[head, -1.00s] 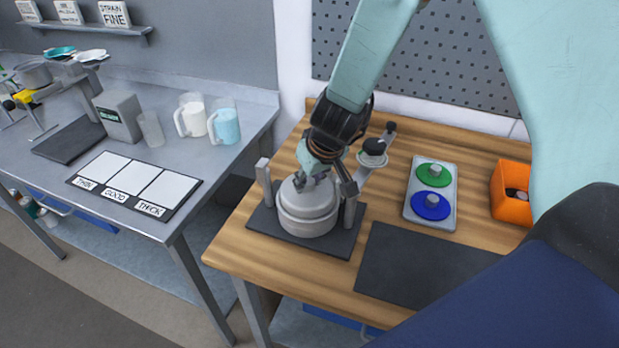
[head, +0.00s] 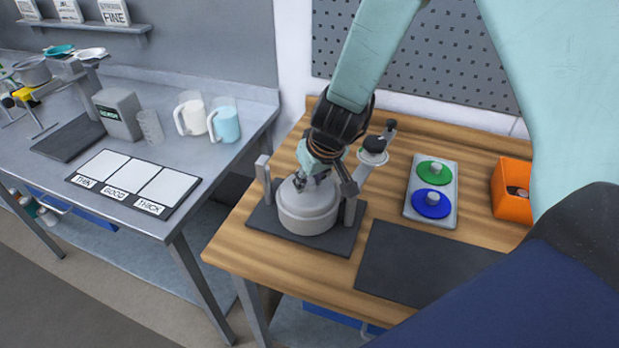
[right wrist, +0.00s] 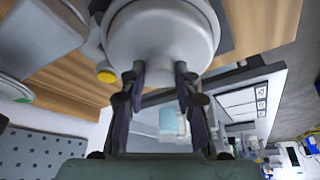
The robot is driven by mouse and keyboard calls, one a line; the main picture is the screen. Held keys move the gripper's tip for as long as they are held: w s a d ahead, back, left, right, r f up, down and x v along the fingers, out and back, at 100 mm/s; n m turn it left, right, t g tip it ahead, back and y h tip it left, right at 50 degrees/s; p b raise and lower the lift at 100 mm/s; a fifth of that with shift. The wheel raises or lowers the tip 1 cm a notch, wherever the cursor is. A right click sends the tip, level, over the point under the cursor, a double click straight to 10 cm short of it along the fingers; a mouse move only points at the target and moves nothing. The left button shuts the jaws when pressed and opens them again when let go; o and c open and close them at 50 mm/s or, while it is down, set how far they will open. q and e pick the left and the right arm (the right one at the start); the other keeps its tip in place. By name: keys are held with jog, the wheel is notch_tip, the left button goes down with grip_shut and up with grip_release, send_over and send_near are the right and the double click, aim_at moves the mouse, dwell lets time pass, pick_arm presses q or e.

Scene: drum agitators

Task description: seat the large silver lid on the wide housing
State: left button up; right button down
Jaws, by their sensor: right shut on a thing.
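The large silver lid (head: 293,197) lies over the top of the wide housing (head: 307,224), a pale round drum on a dark base plate (head: 258,220) on the wooden bench. The lid looks level and in contact with the rim, with no clear gap in the head view. My right gripper (head: 322,181) comes down from above and is shut on the lid's top. In the right wrist view, the lid (right wrist: 160,36) fills the top middle, just beyond the fingertips. What the fingers grip is partly hidden. My left gripper does not show.
Grey posts (head: 263,181) flank the housing. A grey tray (head: 447,215) with a green lid (head: 435,171) and a blue lid (head: 432,204) is to the right, near an orange bin (head: 510,205). A dark mat (head: 420,265) lies empty in front. A metal table stands left.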

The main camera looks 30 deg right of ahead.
dwell(0.5)
jog(key=c, duration=0.9)
grip_release()
jog(key=shift+f, duration=0.1)
